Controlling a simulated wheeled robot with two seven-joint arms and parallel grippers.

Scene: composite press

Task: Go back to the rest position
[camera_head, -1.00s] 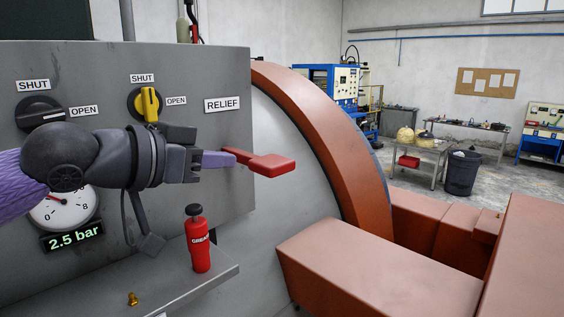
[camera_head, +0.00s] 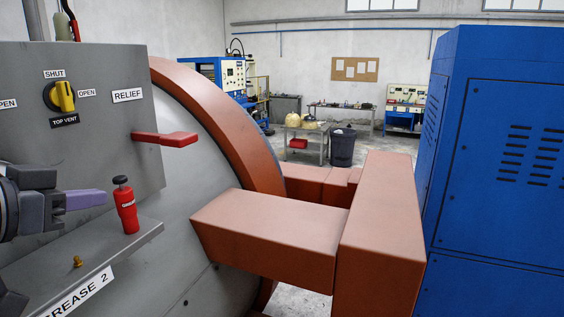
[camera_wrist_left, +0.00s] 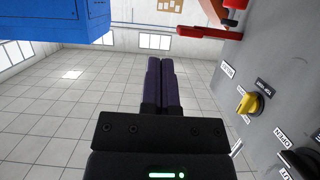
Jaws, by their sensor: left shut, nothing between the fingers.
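My left gripper (camera_head: 86,199) is at the left edge of the head view, in front of the grey panel, with its purple fingers pointing right. In the left wrist view its two fingers (camera_wrist_left: 161,85) lie together, shut and empty. It touches nothing that I can see. The red relief lever (camera_head: 166,138) sticks out of the panel, above and to the right of the fingertips. It also shows in the left wrist view (camera_wrist_left: 207,32). The yellow top vent knob (camera_head: 62,96) sits on the panel above the gripper. My right gripper is not in view.
A red grease bottle (camera_head: 126,205) and a brass fitting (camera_head: 77,261) stand on the grey ledge (camera_head: 135,244) close to the gripper. Large red-brown press blocks (camera_head: 270,232) fill the middle. A blue cabinet (camera_head: 505,160) stands at the right. Tiled floor (camera_wrist_left: 60,110) is open in the wrist view.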

